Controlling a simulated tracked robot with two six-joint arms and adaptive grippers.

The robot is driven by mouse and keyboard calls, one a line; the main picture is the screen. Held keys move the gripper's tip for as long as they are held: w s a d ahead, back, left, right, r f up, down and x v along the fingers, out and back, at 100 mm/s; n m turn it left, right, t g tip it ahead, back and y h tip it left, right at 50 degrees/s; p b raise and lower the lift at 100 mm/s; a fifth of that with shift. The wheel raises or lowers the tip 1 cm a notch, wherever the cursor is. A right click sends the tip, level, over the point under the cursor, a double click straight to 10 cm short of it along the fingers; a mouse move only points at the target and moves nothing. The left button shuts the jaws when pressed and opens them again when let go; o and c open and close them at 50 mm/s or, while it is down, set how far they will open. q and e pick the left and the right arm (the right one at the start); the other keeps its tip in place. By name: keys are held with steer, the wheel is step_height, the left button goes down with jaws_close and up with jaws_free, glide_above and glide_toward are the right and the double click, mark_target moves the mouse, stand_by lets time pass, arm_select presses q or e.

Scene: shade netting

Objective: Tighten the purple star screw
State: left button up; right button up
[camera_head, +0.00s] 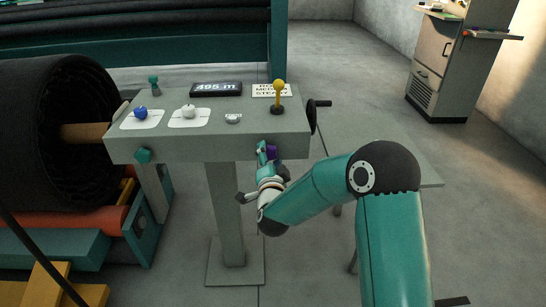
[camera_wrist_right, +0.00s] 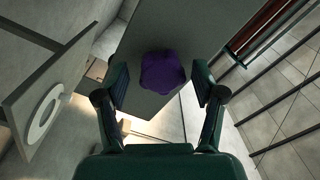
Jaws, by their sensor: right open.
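The purple star screw (camera_head: 271,152) sits on the front face of the grey control console (camera_head: 180,150), near its right end. In the right wrist view the purple star screw (camera_wrist_right: 162,72) shows as a lobed knob between my open fingers. My right gripper (camera_head: 264,155) is at the console's front face, with its fingertips beside the screw. In the wrist view my right gripper (camera_wrist_right: 161,85) has one finger on each side of the screw, with a gap to each. My left gripper is not in view.
The console top holds a yellow-knobbed lever (camera_head: 279,92), a blue knob (camera_head: 141,112), a white knob (camera_head: 189,111) and a display (camera_head: 216,89). A black netting roll (camera_head: 60,130) stands left. A cabinet (camera_head: 450,60) stands back right.

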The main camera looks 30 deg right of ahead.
steer(key=shift+b, duration=0.45)
stand_by(0.3)
steer(key=shift+r, duration=0.1)
jaws_close()
stand_by(0.3)
